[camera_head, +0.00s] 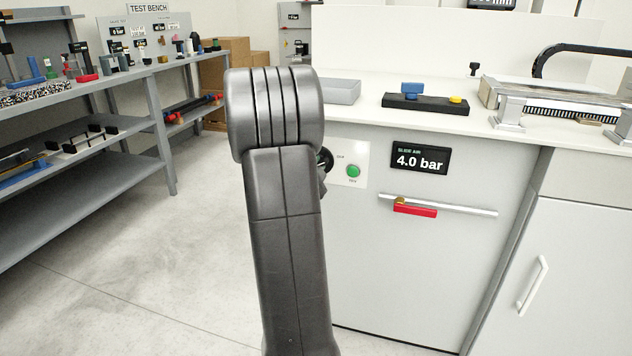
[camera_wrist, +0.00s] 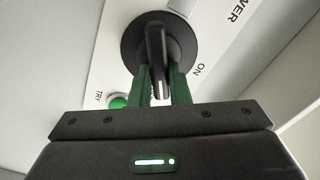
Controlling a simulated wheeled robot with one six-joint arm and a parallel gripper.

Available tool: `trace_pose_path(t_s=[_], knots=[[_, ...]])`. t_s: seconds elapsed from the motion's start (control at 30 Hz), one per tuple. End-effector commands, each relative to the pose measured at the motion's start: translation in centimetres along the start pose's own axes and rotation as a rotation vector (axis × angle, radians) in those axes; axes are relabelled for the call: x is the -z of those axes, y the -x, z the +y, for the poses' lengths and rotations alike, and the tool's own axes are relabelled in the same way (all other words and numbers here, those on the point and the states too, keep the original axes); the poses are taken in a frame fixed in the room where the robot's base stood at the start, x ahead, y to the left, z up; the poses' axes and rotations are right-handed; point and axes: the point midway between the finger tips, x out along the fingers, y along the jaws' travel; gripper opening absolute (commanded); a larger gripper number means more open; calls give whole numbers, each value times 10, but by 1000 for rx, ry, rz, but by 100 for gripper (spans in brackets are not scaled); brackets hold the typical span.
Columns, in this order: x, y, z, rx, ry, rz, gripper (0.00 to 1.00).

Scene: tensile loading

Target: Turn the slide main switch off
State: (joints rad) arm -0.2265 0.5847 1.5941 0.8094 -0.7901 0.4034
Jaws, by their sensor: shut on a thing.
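The main switch is a black rotary knob (camera_wrist: 130,42) with a raised bar handle (camera_wrist: 155,45) on a white panel marked "POWER" in the wrist view. The green fingers of my gripper (camera_wrist: 162,78) stand on both sides of the handle and are shut on it. The handle's end with a white mark points down the picture, between the fingers. The "ON" label is to its lower right; no "OFF" label is readable. In the head view my arm hides the gripper and most of the knob (camera_head: 326,161), whose right edge shows.
A green button (camera_head: 353,171) labelled "TRY" sits close to the knob. The bench top (camera_head: 370,116) overhangs the panel. The floor to the left is clear.

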Motion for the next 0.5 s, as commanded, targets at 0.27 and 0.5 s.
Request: trace_pose_path(t_s=[0.27, 0.5], knots=[[-2, 0, 8, 2, -251, 3, 0], [-2, 0, 8, 1, -415, 2, 0]])
